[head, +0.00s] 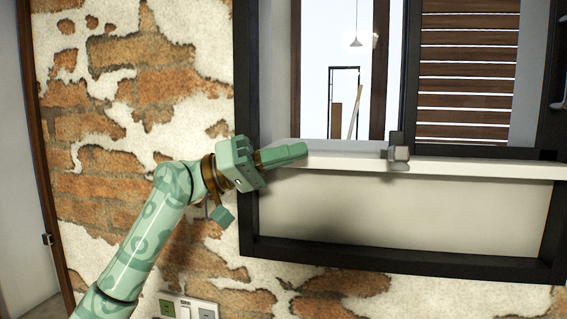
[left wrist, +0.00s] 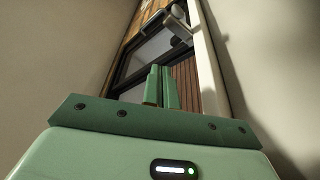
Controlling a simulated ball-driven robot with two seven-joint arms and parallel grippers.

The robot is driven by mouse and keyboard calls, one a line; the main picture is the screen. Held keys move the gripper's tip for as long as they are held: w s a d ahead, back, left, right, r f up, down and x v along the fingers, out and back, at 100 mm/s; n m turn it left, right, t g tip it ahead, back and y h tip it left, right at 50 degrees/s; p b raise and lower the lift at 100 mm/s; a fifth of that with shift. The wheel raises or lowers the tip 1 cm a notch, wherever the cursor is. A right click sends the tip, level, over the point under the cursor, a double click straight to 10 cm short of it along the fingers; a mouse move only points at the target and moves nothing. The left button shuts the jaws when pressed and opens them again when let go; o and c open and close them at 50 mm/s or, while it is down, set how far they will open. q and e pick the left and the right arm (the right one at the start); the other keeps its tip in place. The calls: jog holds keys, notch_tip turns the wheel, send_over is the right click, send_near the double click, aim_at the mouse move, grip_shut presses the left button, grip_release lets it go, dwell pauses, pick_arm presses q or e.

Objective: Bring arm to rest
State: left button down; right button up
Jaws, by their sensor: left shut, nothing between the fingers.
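My left gripper (head: 283,155) is green. It reaches in from the left in the head view, with its fingers at the left end of a white window ledge. The fingers are shut with nothing between them. In the left wrist view the gripper fingers (left wrist: 161,88) lie side by side, pointing toward the window area. I cannot tell whether the fingertips touch the ledge. My right gripper does not show in either view.
The white ledge (head: 470,167) runs along a dark-framed window. A grey metal fitting (head: 398,153) sits on it, right of the gripper. A slatted wooden shutter (head: 468,75) stands behind. A brick wall (head: 150,65) is at left, with a switch plate (head: 187,308) low down.

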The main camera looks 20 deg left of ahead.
pick_arm(q)
jog(key=shift+s+a+f, duration=0.15)
jog(key=shift+s+a, duration=0.1)
jog(key=shift+a, duration=0.25)
